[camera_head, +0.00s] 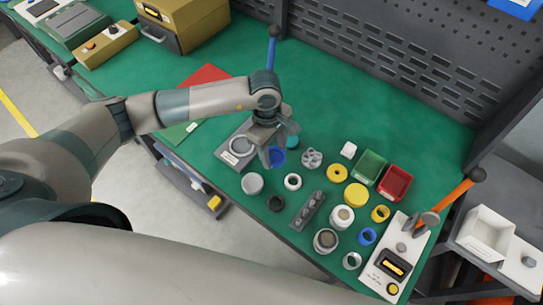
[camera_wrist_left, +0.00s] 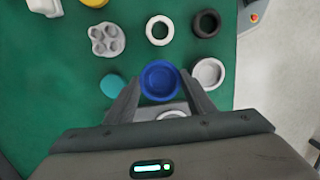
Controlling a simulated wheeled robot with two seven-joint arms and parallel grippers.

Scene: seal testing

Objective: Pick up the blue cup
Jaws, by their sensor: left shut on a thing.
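The blue cup (camera_head: 277,157) is at the tips of my left gripper (camera_head: 271,152) in the head view, above the green table. In the left wrist view the round blue cup (camera_wrist_left: 160,80) sits between the two fingers of my left gripper (camera_wrist_left: 160,92), its open top facing the camera. The left gripper is shut on it. Whether the cup touches the table is hard to tell. My right gripper is not in view.
A grey fixture (camera_head: 236,157) with a ring stands just left of the gripper. A teal piece (camera_wrist_left: 112,86) lies close to one finger. White ring (camera_head: 293,182), grey cup (camera_head: 252,184), green bin (camera_head: 370,167) and red bin (camera_head: 395,183) stand nearby. Bare table lies toward the back wall.

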